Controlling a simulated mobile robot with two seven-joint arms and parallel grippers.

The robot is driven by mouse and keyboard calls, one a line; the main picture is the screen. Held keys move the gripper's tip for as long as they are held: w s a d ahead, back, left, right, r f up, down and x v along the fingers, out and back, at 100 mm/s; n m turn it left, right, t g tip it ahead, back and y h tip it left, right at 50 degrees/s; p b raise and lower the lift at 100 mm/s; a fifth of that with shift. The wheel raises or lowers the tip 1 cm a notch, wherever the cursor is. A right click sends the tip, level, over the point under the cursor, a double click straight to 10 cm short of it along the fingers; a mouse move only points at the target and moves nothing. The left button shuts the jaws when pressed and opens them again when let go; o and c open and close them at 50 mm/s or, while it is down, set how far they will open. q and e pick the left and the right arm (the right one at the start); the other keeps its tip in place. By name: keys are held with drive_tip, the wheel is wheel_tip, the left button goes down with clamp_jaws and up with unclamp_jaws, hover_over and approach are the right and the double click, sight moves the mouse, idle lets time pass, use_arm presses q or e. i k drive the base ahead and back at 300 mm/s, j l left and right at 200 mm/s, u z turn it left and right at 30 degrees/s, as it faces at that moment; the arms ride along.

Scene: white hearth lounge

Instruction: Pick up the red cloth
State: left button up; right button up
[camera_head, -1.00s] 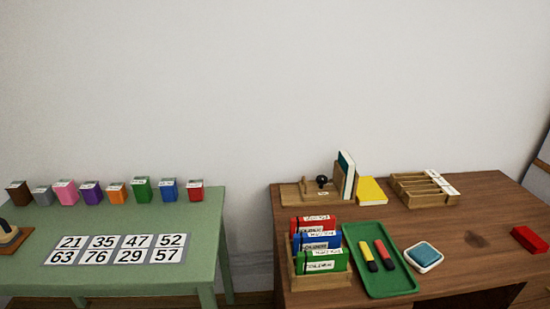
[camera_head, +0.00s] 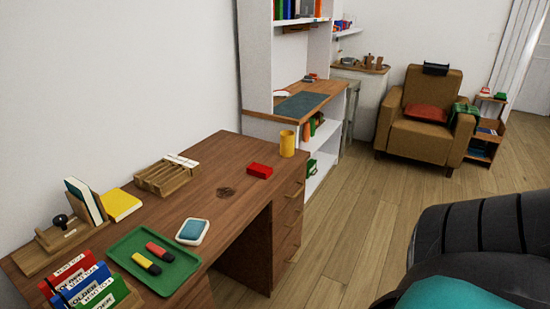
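No thing in view is clearly the red cloth. A flat red item (camera_head: 427,112) lies on the seat of the brown armchair (camera_head: 419,142) at the back right; I cannot tell whether it is cloth or a cushion. A red block-like piece (camera_head: 259,170) lies on the wooden desk (camera_head: 222,178), near its far right end. A small red item (camera_head: 485,91) is on the side shelf right of the armchair, too small to identify. Neither of my grippers is in view.
On the desk are a green tray (camera_head: 124,252) with two markers, a yellow cup (camera_head: 287,143) and a wooden rack (camera_head: 165,178). A white shelf unit (camera_head: 257,65) stands beyond. A dark seat (camera_head: 485,235) fills the lower right. Wooden floor (camera_head: 345,220) between is clear.

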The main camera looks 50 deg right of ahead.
sight(263, 172)
drive_tip(key=z, duration=1.5)
